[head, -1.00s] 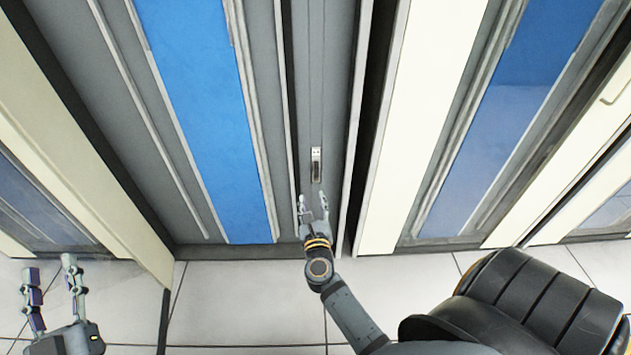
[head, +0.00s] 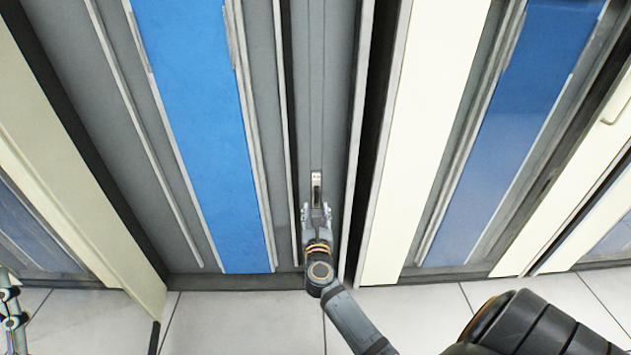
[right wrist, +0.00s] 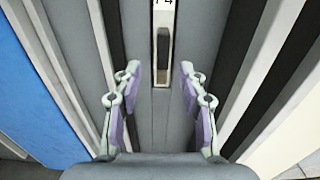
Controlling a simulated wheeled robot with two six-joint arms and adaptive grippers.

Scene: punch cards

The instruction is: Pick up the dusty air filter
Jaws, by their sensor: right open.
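I cannot make out a dusty air filter for certain in either view. A small upright latch handle (head: 316,177), a pale plate with a dark grip, sits on a narrow grey panel (head: 325,80). In the right wrist view the handle (right wrist: 162,50) is just beyond the fingertips and between their lines. My right gripper (head: 316,211) is open and empty, at the lower end of the handle; it also shows in the right wrist view (right wrist: 159,72). Part of my left gripper (head: 11,318) shows at the left edge, mostly cut off.
A cabinet with a long blue panel (head: 195,120) stands left of the handle. A cream door (head: 70,165) stands open at the left. To the right are a cream strip (head: 425,120) and another blue panel (head: 525,110). Pale floor tiles (head: 240,318) lie in front.

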